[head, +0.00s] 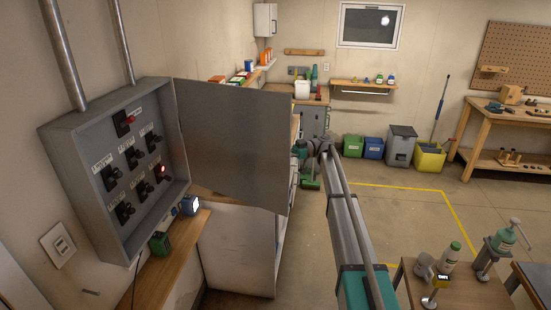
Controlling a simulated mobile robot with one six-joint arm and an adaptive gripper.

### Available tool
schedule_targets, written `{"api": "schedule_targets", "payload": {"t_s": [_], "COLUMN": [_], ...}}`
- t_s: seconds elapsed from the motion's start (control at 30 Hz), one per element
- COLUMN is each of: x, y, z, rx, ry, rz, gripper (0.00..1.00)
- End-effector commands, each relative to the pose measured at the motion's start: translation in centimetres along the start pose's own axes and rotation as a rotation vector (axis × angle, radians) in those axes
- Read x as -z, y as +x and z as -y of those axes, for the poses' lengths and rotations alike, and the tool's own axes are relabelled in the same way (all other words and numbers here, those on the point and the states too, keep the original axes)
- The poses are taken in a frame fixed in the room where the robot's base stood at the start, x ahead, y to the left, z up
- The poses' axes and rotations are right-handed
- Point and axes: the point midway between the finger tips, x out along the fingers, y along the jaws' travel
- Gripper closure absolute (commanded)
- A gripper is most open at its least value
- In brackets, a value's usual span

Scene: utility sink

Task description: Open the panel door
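The grey electrical panel box (85,150) is on the left wall in the head view. Its panel door (232,145) is a flat grey sheet, swung wide open on the box's right side, and the switches inside are exposed. My arm reaches from the bottom right up to the door's free edge.
A wooden ledge (165,275) under the box holds a green item (160,243) and a small lit device (190,205). A side table (465,292) with bottles stands at the lower right. Bins (400,145) line the back wall. Open floor lies right of my arm.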

Motion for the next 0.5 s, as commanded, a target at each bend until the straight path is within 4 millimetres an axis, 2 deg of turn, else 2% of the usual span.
{"api": "schedule_targets", "payload": {"t_s": [0.3,0.33,0.5], "x": [-0.03,-0.03,-0.02], "y": [0.53,0.56,0.6], "z": [-0.2,-0.21,-0.22], "rx": [0.001,0.001,0.002], "ry": [0.001,0.001,0.001], "rz": [0.001,0.001,0.001], "gripper": [1.0,0.78,0.47]}}
